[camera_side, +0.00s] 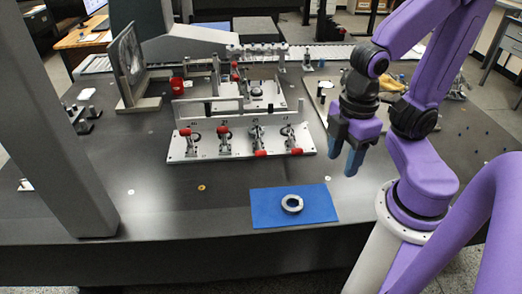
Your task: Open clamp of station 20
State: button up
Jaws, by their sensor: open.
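A light metal fixture plate (180,157) carries several toggle clamps with red handles in a row. The two left clamps, the far-left one (186,132) and its neighbour (223,130), have their red ends up at the back. The two right clamps, one (260,153) near the middle and one (296,151) at the right end, have their red ends low at the front. Station labels are too small to read, so I cannot tell which is station 20. My gripper (345,153), with blue fingers, is open and points down, right of the plate and apart from the clamps.
A blue mat (265,216) with a metal ring (292,204) lies in front of the plate. A second fixture (262,90) with a red-handled clamp stands behind. A grey column stands left.

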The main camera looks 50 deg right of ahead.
jog(key=shift+o, duration=1.1)
jog(key=shift+w+a, duration=0.1)
jog(key=shift+w, duration=0.1)
jog(key=w+a+m, duration=0.2)
jog(key=w+m, duration=0.4)
jog(key=w, duration=0.5)
jog(key=m, duration=1.6)
send_over(261, 151)
notch_tip(261, 151, down, 10)
notch_tip(261, 151, down, 16)
jog(key=shift+f, duration=0.25)
jog(key=shift+c, duration=0.3)
